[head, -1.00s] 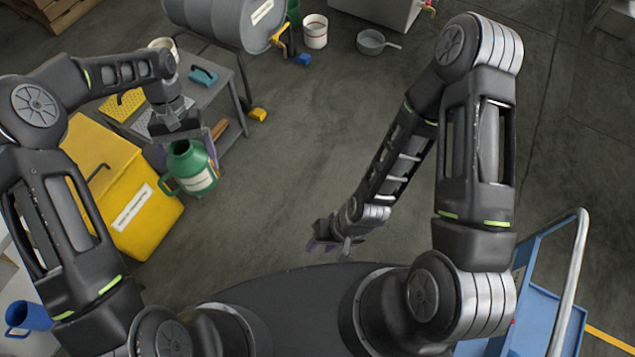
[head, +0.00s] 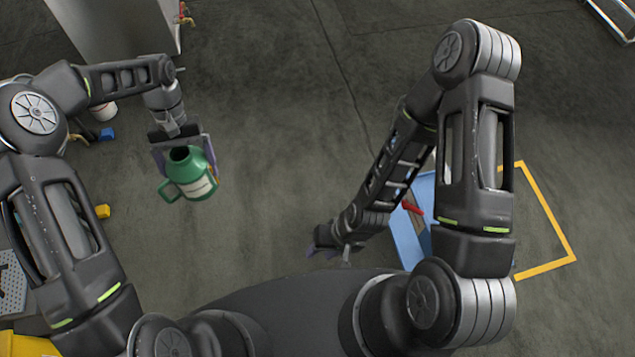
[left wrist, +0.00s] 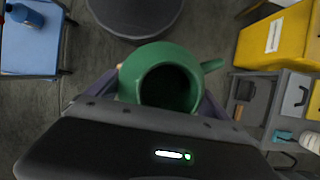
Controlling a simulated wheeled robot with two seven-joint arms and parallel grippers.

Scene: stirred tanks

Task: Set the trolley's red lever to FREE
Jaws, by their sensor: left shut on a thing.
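The trolley's blue deck (head: 405,236) shows in the head view, partly hidden behind my right arm. Its red lever (head: 412,208) lies near the deck's left edge; I cannot read any marking by it. My left gripper (head: 184,157) is shut on a green jug (head: 190,183) with a side handle and a pale label, held in the air well left of the trolley. The jug's open mouth (left wrist: 170,87) shows in the left wrist view. My right gripper (head: 330,252) hangs low, left of the trolley and apart from the lever; its finger gap is unclear.
A yellow line (head: 547,212) marks the floor around the trolley's right side. A large grey cabinet (head: 115,30) stands at the back left. The yellow bin (left wrist: 275,33) shows in the left wrist view. The floor between the jug and my right arm is clear.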

